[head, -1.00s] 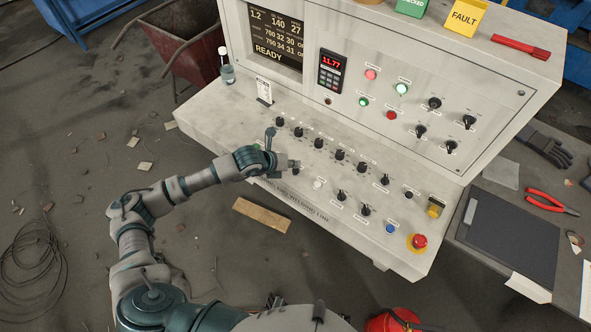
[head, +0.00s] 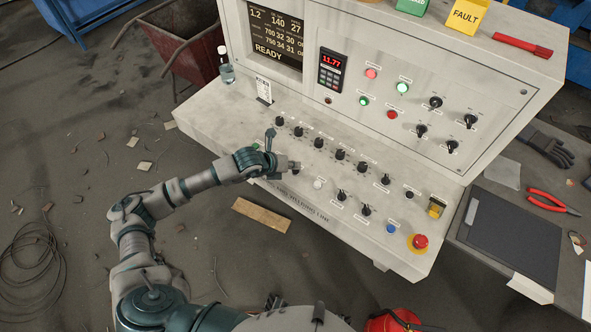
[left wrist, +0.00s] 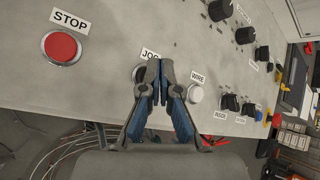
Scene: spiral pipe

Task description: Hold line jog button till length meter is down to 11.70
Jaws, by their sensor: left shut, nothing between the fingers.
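The length meter (head: 331,60) on the upright panel shows 11.77 in red digits. My left gripper (head: 294,166) is at the lower part of the sloping desk in the head view. In the left wrist view my left gripper (left wrist: 153,68) is shut and empty, its fingertips over the spot just below the partly covered JOG label (left wrist: 150,54). The button there is mostly hidden behind the fingers; I cannot tell whether they touch or press it. My right gripper is not in view.
A red STOP button (left wrist: 61,46) lies left of the fingers and a white WIRE button (left wrist: 195,94) close on their right. Black knobs (head: 340,154) line the desk. A red emergency button (head: 420,241) is at its right end. A small bottle (head: 225,68) stands at the left.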

